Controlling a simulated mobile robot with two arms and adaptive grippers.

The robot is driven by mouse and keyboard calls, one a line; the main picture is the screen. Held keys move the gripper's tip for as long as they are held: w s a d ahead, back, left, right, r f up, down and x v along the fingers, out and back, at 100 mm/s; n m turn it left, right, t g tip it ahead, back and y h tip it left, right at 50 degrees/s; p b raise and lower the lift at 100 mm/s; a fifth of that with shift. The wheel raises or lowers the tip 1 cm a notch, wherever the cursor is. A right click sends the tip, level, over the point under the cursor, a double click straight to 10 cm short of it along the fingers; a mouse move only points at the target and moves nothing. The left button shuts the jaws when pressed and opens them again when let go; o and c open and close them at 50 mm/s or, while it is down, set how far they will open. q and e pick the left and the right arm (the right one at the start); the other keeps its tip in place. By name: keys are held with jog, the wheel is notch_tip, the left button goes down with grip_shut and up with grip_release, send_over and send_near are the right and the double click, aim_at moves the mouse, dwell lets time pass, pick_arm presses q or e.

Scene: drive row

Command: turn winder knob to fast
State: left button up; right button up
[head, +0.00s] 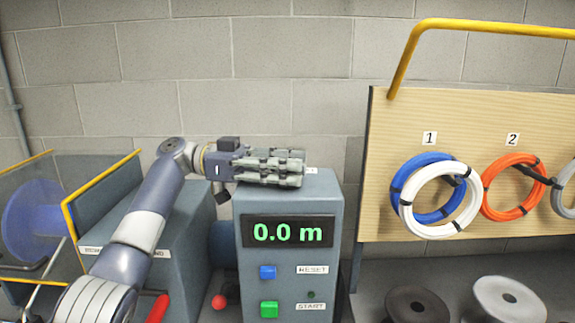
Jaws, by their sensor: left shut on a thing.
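The winder's control box (325,200) stands in the middle of the head view, with a green "0.0 m" display (288,231) on its front. My left gripper (299,170) reaches in from the left and lies level over the top of the box. Its fingers are shut on the winder knob there. The fingers hide the knob, so its pointer and setting cannot be read. A small pale label (312,170) shows just past the fingertips. My right gripper is not in view.
Below the display are a blue reset button (267,272) and a green start button (269,309). A guarded blue spool (35,222) stands left. A wooden board (385,215) with coloured cable coils stands right, above two reels (411,303) (509,299).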

pick_arm(q)
jog(key=shift+d+f, duration=0.1)
jog(key=shift+f, duration=0.55)
jog(key=o, duration=1)
jog(key=shift+s, duration=0.1)
jog(key=shift+c, duration=0.2)
jog(key=shift+o, duration=0.4)
jog(key=shift+r, duration=0.15)
jog(key=shift+w+a+r, duration=0.1)
jog(key=shift+w+a, duration=0.1)
jog(key=shift+a, duration=0.05)
jog(key=shift+v, duration=3.5)
